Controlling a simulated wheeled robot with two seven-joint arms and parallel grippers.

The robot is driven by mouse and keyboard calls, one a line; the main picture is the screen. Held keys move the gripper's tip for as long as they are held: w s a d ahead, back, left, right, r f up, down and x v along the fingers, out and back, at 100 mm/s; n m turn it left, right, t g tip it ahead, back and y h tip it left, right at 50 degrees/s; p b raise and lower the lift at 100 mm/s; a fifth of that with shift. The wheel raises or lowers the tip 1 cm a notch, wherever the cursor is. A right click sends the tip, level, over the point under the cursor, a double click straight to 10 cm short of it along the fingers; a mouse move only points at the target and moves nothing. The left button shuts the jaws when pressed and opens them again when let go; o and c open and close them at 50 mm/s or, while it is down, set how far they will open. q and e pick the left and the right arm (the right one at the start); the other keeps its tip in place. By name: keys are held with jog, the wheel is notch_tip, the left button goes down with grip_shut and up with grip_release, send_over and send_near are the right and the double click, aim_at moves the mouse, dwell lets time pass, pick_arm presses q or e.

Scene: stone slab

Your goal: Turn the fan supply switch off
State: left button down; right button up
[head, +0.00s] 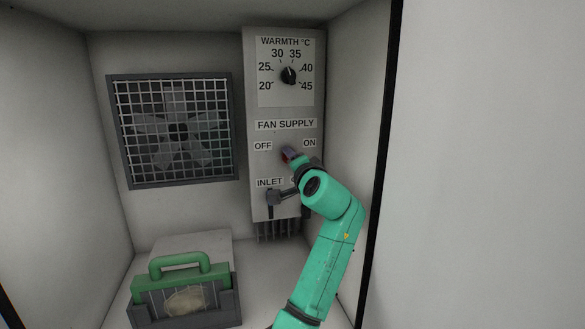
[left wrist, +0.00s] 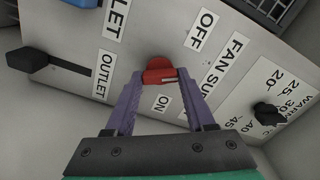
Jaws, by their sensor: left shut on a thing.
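The fan supply switch is a red knob (left wrist: 160,75) with a white mark, on a grey panel (head: 255,100) between the OFF label (left wrist: 207,28) and the ON label (left wrist: 163,103). My left gripper (left wrist: 161,80) has its purple fingers shut on both sides of the knob. In the head view my left gripper (head: 289,155) reaches the panel between OFF and ON and covers most of the switch. I cannot tell for certain which label the knob points to. My right gripper is in neither view.
A dial (head: 289,75) sits above the switch. A dark lever (head: 276,197) is just below, close to my wrist. A caged fan (head: 178,130) is on the back wall. A green-handled box (head: 182,285) stands at lower left. A pale wall (head: 490,160) fills the right.

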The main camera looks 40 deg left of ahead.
pick_arm(q)
jog(key=shift+f+n+b, duration=0.15)
jog(key=shift+n+b, duration=0.4)
jog(key=shift+n, duration=0.65)
jog(key=shift+c, duration=1.2)
grip_release()
jog(key=b+v, duration=0.3)
jog(key=v, duration=1.1)
jog(key=shift+d, duration=0.25)
jog(key=shift+s, duration=0.15)
